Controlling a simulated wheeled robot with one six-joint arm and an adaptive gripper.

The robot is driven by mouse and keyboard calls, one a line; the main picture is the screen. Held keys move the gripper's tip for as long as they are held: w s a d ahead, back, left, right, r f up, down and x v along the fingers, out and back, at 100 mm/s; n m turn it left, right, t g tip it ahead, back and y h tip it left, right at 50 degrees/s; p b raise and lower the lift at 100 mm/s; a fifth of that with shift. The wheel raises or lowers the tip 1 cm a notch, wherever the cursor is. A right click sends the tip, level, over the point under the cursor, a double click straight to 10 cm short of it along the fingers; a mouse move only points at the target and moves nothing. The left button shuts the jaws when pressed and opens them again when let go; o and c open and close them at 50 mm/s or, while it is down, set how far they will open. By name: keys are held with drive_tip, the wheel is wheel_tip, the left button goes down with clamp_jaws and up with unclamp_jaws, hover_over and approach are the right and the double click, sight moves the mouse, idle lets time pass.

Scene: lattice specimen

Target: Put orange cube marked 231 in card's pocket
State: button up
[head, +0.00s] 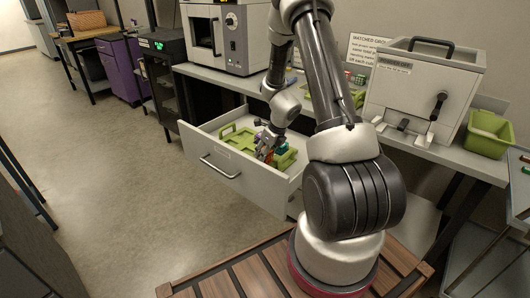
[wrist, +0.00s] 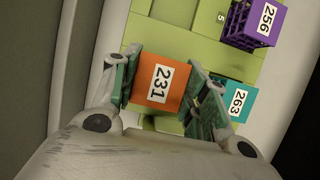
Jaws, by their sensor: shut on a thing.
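The orange cube (wrist: 160,84) with a white label reading 231 is between the fingers of my gripper (wrist: 166,90) in the wrist view. My gripper is shut on it, with one green-padded finger on each side. Behind it is a green card (wrist: 183,38) with raised parts; a small 5 is printed near its upper edge. In the head view my gripper (head: 267,155) reaches down into the open drawer (head: 222,160), over the green card (head: 228,147). Whether the cube touches the card cannot be told.
A purple lattice cube marked 256 (wrist: 254,22) and a teal cube marked 263 (wrist: 236,103) lie close to the right of my gripper. Drawer walls surround the card. A green bin (head: 487,134) and a crank-handled box (head: 425,90) stand on the bench.

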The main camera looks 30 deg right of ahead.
sight(269, 153)
drive_tip(key=shift+f, duration=0.95)
idle(0.9)
drive_tip(key=o, duration=1)
drive_tip(key=shift+o, duration=0.6)
drive_tip(key=o, duration=0.4)
drive_tip(key=shift+r, duration=0.1)
drive_tip(key=shift+v, duration=2.45)
drive_tip(key=shift+r, duration=0.1)
